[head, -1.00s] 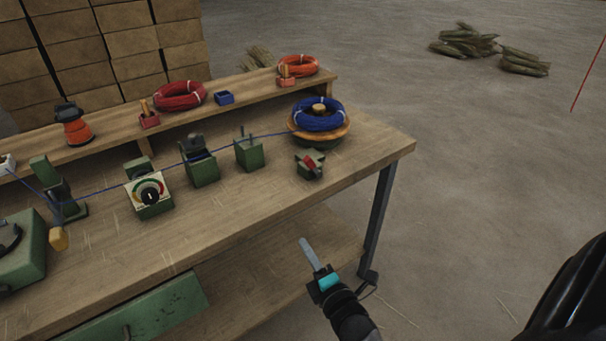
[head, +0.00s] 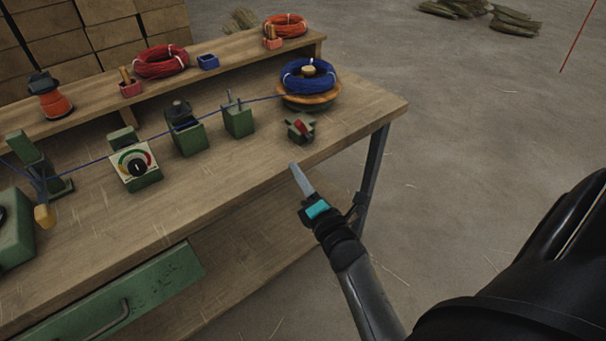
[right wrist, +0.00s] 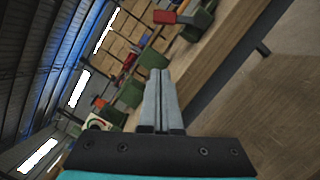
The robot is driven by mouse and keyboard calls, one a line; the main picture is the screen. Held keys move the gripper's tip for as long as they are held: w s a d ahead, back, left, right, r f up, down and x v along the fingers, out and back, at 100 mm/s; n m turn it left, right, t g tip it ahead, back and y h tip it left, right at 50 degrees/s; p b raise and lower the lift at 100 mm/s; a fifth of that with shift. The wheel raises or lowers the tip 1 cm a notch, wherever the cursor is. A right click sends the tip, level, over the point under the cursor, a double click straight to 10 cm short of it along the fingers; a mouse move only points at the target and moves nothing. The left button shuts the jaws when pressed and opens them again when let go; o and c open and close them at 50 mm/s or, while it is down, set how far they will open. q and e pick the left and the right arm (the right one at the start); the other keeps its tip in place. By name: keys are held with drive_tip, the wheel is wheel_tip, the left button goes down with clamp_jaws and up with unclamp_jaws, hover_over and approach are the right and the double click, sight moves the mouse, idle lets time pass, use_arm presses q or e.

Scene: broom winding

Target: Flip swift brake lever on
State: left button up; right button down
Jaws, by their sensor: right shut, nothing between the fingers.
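The brake lever is a red handle (head: 304,127) on a small dark green block (head: 299,133) near the front right of the bench. Behind it, the swift (head: 318,98) carries a coil of blue cord (head: 310,76). My right gripper (head: 298,175) is shut and empty, in front of the bench's front edge and apart from the lever. In the right wrist view its closed fingers (right wrist: 162,100) point toward the bench, with the red lever handle (right wrist: 165,17) ahead near the top. My left gripper is not in view.
Blue cord runs left from the swift past green guide blocks (head: 238,120) and a dial box (head: 136,166). A raised shelf (head: 105,97) at the back holds red and orange coils. The bench top (head: 225,175) before the lever is clear.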

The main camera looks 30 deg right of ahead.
sight(287, 165)
drive_tip(key=w, duration=0.4)
drive_tip(key=w+b, duration=0.1)
drive_tip(key=w, duration=0.1)
drive_tip(key=shift+w+d+r, duration=0.2)
drive_tip(key=shift+d+r, duration=0.2)
drive_tip(key=d, duration=0.1)
drive_tip(key=d+r, duration=0.1)
drive_tip(key=shift+w+d+r+p, duration=0.15)
drive_tip(key=shift+d+r+p, duration=0.15)
drive_tip(key=shift+d+p, duration=0.05)
drive_tip(key=shift+d+r, duration=0.15)
drive_tip(key=shift+d, duration=0.2)
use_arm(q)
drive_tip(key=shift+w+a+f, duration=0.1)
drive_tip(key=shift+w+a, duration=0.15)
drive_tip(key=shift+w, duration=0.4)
